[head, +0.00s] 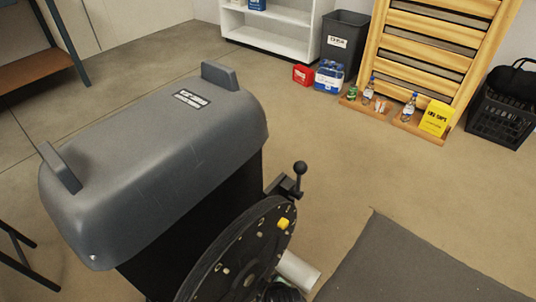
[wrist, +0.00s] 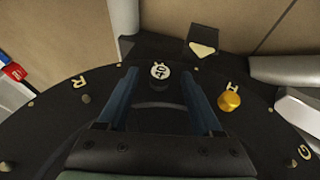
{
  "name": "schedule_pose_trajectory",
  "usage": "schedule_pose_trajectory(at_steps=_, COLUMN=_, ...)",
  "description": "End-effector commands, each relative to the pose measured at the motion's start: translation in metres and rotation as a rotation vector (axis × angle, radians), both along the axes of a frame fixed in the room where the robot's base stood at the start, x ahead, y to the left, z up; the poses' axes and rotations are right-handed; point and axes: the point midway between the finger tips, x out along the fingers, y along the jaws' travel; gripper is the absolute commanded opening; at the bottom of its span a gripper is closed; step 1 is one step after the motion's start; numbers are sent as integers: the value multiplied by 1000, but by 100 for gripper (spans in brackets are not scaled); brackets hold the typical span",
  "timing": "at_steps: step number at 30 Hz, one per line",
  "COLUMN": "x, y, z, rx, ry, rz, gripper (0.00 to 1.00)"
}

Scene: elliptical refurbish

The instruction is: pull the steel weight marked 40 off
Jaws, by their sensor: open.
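The weight marked 40 (wrist: 160,71) shows a pale round face with dark figures in the wrist view, on a short dark body. It stands at the dark disc (wrist: 50,140), near its far edge. My gripper (wrist: 159,84) is open, its two blue fingers on either side of the weight with gaps visible. I cannot tell whether either finger touches it. In the head view the disc (head: 222,258) is on the side of a grey-covered machine (head: 160,150). I cannot make out the weight or the gripper there.
A yellow knob (wrist: 229,101) stands on the disc just right of the fingers, near pale letters. A ball-topped lever (head: 299,170) rises beside the disc.

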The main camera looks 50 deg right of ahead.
Motion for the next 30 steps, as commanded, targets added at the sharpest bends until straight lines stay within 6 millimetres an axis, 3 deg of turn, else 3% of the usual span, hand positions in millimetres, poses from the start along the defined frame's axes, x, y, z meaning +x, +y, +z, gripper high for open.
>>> schedule_pose_trajectory(at_steps=4, x=0, y=0, z=0, rx=0, ry=0, rz=0, gripper=65)
schedule_pose_trajectory(at_steps=15, x=0, y=0, z=0, rx=0, ry=0, rz=0, gripper=0)
schedule_pose_trajectory(at_steps=18, x=0, y=0, z=0, rx=0, ry=0, rz=0, gripper=0)
schedule_pose_trajectory(at_steps=19, x=0, y=0, z=0, rx=0, ry=0, rz=0, gripper=30)
schedule_pose_trajectory(at_steps=24, x=0, y=0, z=0, rx=0, ry=0, rz=0, gripper=0)
schedule_pose_trajectory(at_steps=30, x=0, y=0, z=0, rx=0, ry=0, rz=0, gripper=0)
